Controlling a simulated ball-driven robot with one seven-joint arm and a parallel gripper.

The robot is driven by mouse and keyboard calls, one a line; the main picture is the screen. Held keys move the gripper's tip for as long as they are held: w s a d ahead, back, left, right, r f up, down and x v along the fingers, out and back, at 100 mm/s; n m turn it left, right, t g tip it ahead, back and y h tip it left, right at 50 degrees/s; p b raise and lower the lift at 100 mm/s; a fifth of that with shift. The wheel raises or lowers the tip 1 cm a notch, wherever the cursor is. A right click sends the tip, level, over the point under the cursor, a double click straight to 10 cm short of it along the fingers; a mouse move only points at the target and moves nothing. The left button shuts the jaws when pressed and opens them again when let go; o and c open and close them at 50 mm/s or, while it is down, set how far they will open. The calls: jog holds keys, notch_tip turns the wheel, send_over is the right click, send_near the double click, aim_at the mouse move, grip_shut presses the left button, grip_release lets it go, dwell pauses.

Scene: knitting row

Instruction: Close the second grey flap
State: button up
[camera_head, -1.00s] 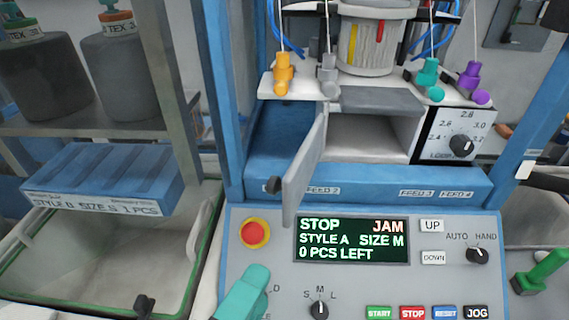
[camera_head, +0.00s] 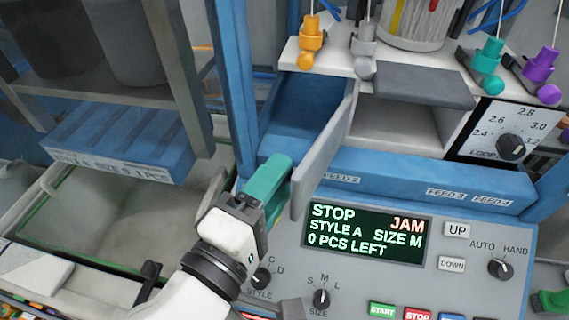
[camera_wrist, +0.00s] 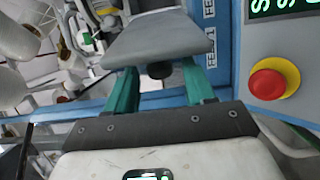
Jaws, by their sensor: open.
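A grey flap (camera_head: 325,150) stands swung out from the blue machine front near the FEED 2 label. A second grey panel (camera_head: 425,85) juts out level above the open bay to its right. My gripper (camera_head: 272,178), with teal fingers, is at the left side of the swung-out flap, near its lower end. In the wrist view, the flap (camera_wrist: 155,40) lies ahead with its dark knob (camera_wrist: 160,71) between the two spread fingers. Whether the fingers touch the flap I cannot tell. In the head view the knob is hidden behind my gripper.
The control panel below has a display (camera_head: 365,235) reading STOP JAM. A red button (camera_wrist: 274,84) sits close to my gripper. Yarn guides, one orange (camera_head: 310,38), line the ledge above. A blue tray (camera_head: 120,145) and a bin are at left.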

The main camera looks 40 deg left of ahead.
jog(key=shift+x, duration=1.35)
grip_shut()
